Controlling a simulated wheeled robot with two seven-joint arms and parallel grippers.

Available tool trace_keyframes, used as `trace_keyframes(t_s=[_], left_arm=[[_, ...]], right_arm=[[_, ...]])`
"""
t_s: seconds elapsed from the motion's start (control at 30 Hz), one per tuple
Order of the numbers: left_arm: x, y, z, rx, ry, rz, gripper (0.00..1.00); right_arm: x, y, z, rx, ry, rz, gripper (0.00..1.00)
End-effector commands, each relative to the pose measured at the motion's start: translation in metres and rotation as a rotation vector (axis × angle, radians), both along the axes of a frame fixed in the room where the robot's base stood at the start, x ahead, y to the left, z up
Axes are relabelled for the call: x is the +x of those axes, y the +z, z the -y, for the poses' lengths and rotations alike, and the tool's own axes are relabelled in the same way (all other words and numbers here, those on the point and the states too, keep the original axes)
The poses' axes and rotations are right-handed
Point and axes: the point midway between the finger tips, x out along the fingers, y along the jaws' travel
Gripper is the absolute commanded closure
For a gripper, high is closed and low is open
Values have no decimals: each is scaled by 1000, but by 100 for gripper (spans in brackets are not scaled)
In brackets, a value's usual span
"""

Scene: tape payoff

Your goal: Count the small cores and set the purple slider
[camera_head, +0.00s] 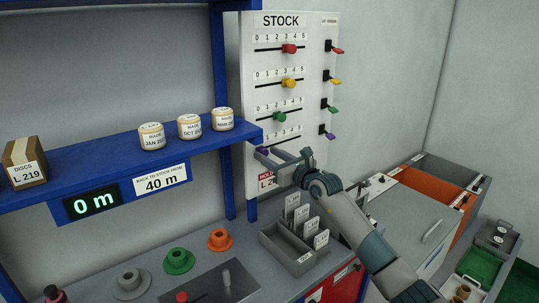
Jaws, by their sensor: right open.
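The white STOCK board (281,20) stands at the back with several slider rows numbered from 0. The purple slider (262,151) is at the left, low-number end of the lowest row. My right gripper (272,160) is open in front of this row, its fingertips close to the purple slider; I cannot tell whether they touch. The gripper hides part of the board below the row. Small brown ring-like pieces, possibly the small cores (461,292), lie in a bin at the lower right, partly cut off by the frame. My left gripper is not in view.
Red (289,48), yellow (288,83) and green (279,117) sliders sit above. Coloured levers line the board's right edge.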

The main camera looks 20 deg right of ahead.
Motion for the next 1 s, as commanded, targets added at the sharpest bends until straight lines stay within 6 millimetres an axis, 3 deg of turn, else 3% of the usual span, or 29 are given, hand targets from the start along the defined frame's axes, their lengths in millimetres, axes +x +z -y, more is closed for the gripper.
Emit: trace_keyframes(t_s=[0.23,0.4,0.63,1.0], left_arm=[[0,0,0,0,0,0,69],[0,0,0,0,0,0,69],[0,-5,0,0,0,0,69],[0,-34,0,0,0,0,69]], right_arm=[[0,0,0,0,0,0,61],[0,0,0,0,0,0,100],[1,-2,3,0,0,0,100],[12,-2,34,-1,-2,1,100]])
